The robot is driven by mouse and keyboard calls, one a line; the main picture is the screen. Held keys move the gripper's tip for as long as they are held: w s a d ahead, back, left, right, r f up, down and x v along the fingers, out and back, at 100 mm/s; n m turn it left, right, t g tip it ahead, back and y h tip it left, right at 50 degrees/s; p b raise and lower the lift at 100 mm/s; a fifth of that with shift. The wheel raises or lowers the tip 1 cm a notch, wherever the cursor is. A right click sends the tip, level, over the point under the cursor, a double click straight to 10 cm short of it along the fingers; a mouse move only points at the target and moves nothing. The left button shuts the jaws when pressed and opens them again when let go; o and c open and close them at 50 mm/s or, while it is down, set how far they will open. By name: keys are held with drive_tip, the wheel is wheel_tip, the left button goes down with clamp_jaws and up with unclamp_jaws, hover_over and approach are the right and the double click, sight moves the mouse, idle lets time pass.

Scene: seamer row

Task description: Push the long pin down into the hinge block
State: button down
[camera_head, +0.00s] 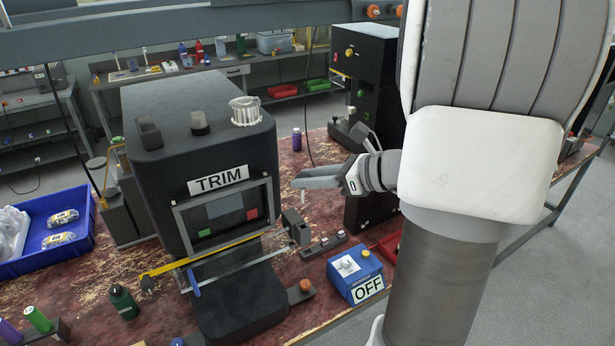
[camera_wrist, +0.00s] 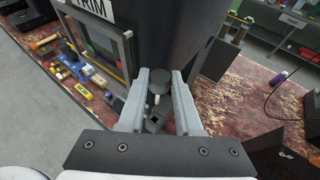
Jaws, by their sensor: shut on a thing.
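The dark hinge block (camera_head: 297,229) stands below the pin, apparently with a gap between. The hinge block (camera_wrist: 154,122) also shows between the fingers in the wrist view.
The TRIM machine (camera_head: 205,150) stands close on the left. A dark rail with small parts (camera_head: 324,246) and a blue OFF switch box (camera_head: 356,275) are in front and right of the block. A purple bottle (camera_head: 297,139) stands behind. A blue crate (camera_head: 45,235) is far left.

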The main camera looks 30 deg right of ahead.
drive_tip(key=b, duration=0.5)
hover_over(309, 228)
drive_tip(key=shift+f, duration=2.9)
drive_tip(key=shift+f+b, duration=2.25)
drive_tip(key=shift+f, duration=0.55)
drive_tip(key=c, duration=0.5)
unclamp_jaws()
drive_tip(key=v, duration=1.7)
drive_tip(key=shift+s+d, duration=0.1)
drive_tip(key=shift+s, duration=0.2)
